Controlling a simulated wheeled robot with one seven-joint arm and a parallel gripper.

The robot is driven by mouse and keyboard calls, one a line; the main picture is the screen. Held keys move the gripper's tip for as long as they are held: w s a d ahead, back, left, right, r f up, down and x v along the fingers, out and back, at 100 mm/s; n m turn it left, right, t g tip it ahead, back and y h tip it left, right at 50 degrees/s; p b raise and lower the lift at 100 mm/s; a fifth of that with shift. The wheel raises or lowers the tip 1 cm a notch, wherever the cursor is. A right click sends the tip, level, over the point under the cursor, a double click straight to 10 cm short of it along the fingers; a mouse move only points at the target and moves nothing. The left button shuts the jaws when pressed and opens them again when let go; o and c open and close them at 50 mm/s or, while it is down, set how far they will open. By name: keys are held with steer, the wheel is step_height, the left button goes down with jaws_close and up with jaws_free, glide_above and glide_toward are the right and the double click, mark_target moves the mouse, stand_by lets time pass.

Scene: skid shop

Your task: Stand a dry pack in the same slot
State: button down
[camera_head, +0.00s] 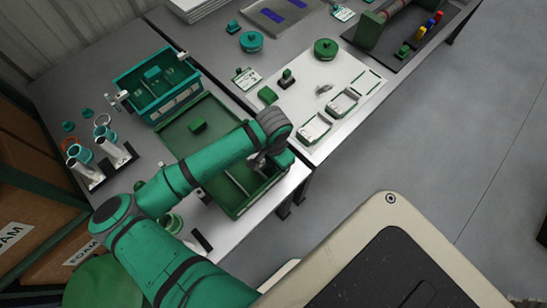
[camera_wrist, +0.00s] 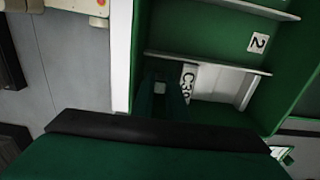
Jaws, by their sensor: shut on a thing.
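A green divided tray (camera_head: 236,214) lies on the bench under my arm in the head view. In the wrist view its green wall (camera_wrist: 301,88) and thin dividers (camera_wrist: 205,61) show, with a tag "2" in one slot. My gripper (camera_wrist: 164,96) is dark and low inside the slot beside that one, shut on a small pale thing that looks like the dry pack (camera_wrist: 160,87). Its lower part is hidden, so I cannot tell whether it touches the floor. A white piece marked "C3" (camera_wrist: 188,76) shows beside the fingers. In the head view my arm hides most of my gripper (camera_head: 263,163).
A teal crate (camera_head: 157,84) stands behind the green tray. Metal tubes (camera_head: 110,146) stand in racks at left. A white board (camera_head: 318,88) with green parts and small trays lies to the right.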

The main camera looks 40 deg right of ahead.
steer(key=c, duration=1.7)
jaws_free()
steer(key=shift+o, duration=0.2)
steer(key=shift+s, duration=0.1)
steer(key=shift+r, duration=0.1)
steer(key=shift+o, duration=0.7)
steer(key=shift+d+r, duration=0.1)
steer(key=shift+r, duration=0.15)
steer(key=shift+o, duration=0.2)
steer(key=shift+w+r, duration=0.2)
steer(key=shift+r, duration=5)
